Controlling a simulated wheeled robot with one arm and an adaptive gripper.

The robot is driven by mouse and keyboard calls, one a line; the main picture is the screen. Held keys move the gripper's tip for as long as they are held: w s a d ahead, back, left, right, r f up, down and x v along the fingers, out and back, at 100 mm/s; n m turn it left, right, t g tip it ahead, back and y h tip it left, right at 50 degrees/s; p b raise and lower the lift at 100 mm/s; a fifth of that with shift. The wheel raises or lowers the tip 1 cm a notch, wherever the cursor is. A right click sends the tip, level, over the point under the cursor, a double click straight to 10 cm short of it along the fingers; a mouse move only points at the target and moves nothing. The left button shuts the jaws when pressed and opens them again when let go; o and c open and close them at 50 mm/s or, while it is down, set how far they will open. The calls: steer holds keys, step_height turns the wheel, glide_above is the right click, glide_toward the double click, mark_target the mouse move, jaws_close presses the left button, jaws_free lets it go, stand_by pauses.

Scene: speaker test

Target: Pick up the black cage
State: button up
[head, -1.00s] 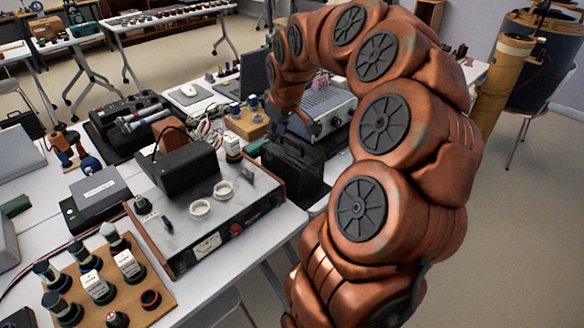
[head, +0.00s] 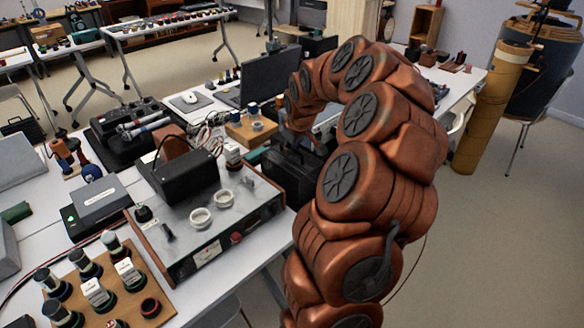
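The black cage (head: 284,172) is a dark box on the table, just right of the grey-topped instrument. My arm hides its right side. My copper-coloured arm arches over from the right, and its end, my gripper (head: 312,143), points down at the cage's upper back side. The fingers are small, dark and partly hidden, so I cannot tell whether they are open or touch the cage.
The grey-topped instrument (head: 188,238) with white knobs stands left of the cage. A wooden block (head: 250,128) and a dark screen (head: 263,78) stand behind. A board of dark knobs (head: 143,285) lies at front left. Open floor lies to the right.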

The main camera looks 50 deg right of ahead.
steer(key=shift+w+d+f, duration=0.1)
steer(key=shift+w+f, duration=0.05)
steer(key=shift+f, duration=0.3)
jaws_close()
stand_by(0.3)
